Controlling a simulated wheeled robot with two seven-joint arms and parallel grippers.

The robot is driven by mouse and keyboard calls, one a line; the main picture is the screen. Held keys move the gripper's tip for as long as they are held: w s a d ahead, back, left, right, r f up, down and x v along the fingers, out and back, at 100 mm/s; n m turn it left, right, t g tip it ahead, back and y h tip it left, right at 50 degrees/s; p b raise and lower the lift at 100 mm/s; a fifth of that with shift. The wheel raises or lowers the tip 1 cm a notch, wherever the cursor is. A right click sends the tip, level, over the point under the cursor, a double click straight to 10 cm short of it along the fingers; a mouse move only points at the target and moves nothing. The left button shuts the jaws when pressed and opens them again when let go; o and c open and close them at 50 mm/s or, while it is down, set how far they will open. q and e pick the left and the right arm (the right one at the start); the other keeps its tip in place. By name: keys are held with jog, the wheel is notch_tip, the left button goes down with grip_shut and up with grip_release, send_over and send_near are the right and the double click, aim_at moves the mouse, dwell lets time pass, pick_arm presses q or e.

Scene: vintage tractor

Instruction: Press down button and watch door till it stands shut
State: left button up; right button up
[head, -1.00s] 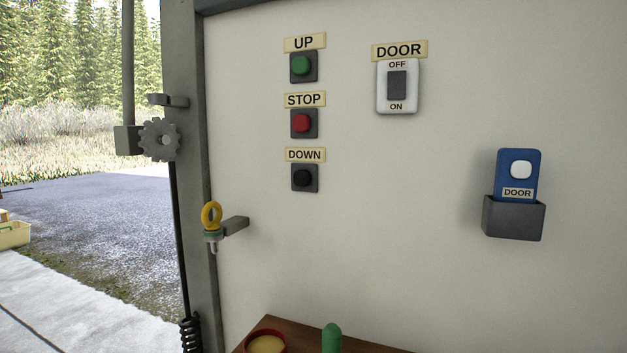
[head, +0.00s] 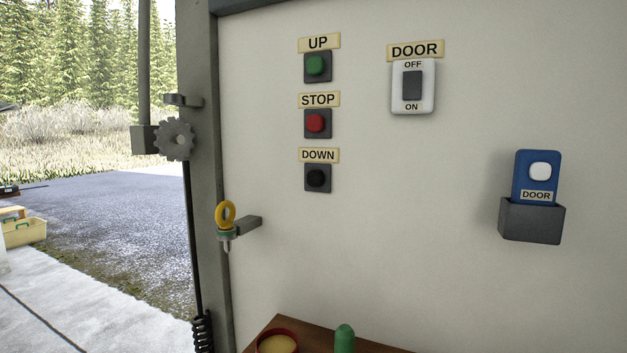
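The black down button (head: 318,178) sits in a dark square housing on the white wall, under a "DOWN" label. Above it are the red stop button (head: 316,123) and the green up button (head: 316,66). The doorway (head: 95,215) at the left is open; pavement, grass and trees show through it, and no door panel shows in the opening. Neither of my grippers is in view, and nothing touches the buttons.
A door switch (head: 413,87) marked OFF and ON is right of the buttons. A blue door remote (head: 537,177) stands in a grey wall holder (head: 531,221). A yellow-ringed pin (head: 226,217) is by the door post (head: 201,120). A wooden surface (head: 308,337) bears a red-rimmed bowl (head: 277,342) and a green object (head: 344,338).

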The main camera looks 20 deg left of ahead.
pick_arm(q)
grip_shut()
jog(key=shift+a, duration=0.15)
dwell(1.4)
